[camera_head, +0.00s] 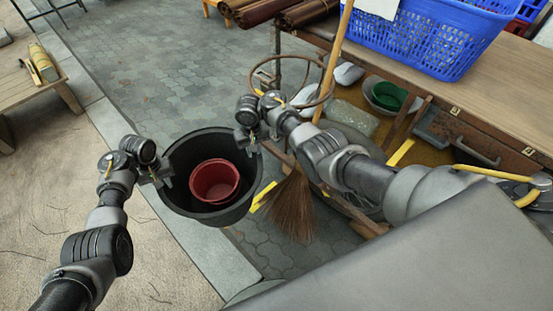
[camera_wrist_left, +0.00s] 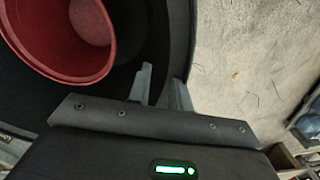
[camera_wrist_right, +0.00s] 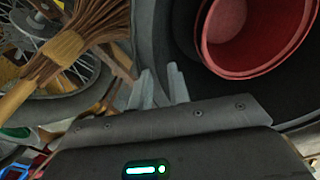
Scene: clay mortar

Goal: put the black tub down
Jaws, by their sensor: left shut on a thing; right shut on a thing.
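The black tub (camera_head: 210,215) is a round, open bucket held between my two grippers in the head view. A smaller red pot (camera_head: 214,181) sits inside it. My left gripper (camera_head: 163,177) is shut on the tub's left rim; in the left wrist view its fingers (camera_wrist_left: 160,88) straddle the black wall. My right gripper (camera_head: 250,143) is shut on the opposite rim, and its fingers (camera_wrist_right: 162,88) pinch the wall (camera_wrist_right: 152,35) in the right wrist view. The tub's underside is hidden, so I cannot tell its height above the ground.
A broom (camera_head: 291,205) and a wheel stand close right of the tub. A wooden workbench (camera_head: 500,85) carries a blue basket (camera_head: 420,35). A low wooden bench (camera_head: 27,95) is at left. Paving (camera_head: 160,75) behind the tub and sandy ground (camera_head: 60,185) at left are clear.

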